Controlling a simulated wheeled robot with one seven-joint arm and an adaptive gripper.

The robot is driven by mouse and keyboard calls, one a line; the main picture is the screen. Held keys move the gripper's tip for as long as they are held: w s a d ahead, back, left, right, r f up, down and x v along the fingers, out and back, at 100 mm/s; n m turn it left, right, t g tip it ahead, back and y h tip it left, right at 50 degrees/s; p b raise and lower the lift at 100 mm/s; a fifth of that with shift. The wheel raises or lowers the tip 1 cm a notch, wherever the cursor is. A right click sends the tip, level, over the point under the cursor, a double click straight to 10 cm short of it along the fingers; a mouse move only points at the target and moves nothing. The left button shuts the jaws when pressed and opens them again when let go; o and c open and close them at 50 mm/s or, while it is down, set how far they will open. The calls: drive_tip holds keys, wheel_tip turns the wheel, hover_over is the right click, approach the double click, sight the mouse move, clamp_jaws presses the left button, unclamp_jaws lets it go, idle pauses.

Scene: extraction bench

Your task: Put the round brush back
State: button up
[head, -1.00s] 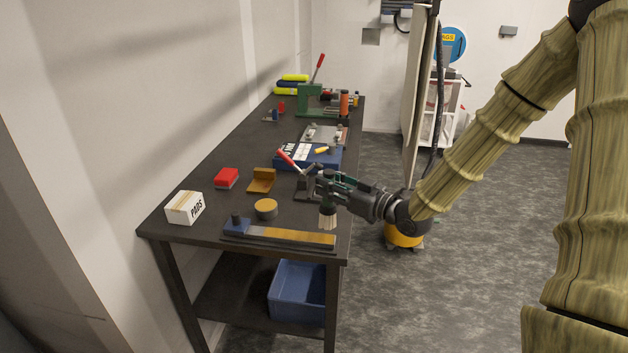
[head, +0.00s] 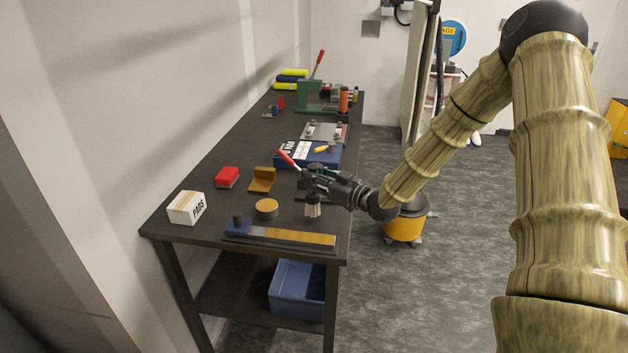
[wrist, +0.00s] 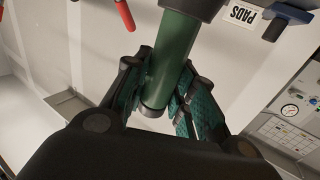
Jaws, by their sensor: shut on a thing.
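The round brush (head: 313,208) has pale bristles that point down in the head view. My gripper (head: 318,180) is shut on it and holds it upright above the near right part of the bench. In the wrist view, the brush's green handle (wrist: 172,62) stands between the fingers of my gripper (wrist: 165,95). In the head view my gripper hides the upper part of the brush. I cannot tell whether the bristles touch the bench top. A dark clamp with a red lever (head: 288,158) is just behind my gripper and partly hidden.
On the bench (head: 215,215) are a PADS box (head: 187,208), a red block (head: 227,177), a brown angled block (head: 262,180), a round tan-topped puck (head: 267,208) and a blue-ended board with a yellow strip (head: 285,236). A blue case (head: 322,158) lies behind the clamp.

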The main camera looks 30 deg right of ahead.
drive_tip(key=shift+w+d+f, duration=0.1)
drive_tip(key=shift+d+f, duration=0.05)
drive_tip(key=shift+f, duration=0.55)
drive_tip(key=shift+f+p, duration=0.15)
drive_tip(key=shift+p, duration=0.15)
drive_tip(key=shift+f, duration=0.1)
drive_tip(key=shift+f, duration=0.1)
drive_tip(key=o, duration=1)
drive_tip(key=shift+s+d, duration=0.2)
drive_tip(key=shift+s, duration=0.25)
drive_tip(key=b+v, duration=0.3)
drive_tip(key=v, duration=0.8)
drive_tip(key=shift+s, duration=0.1)
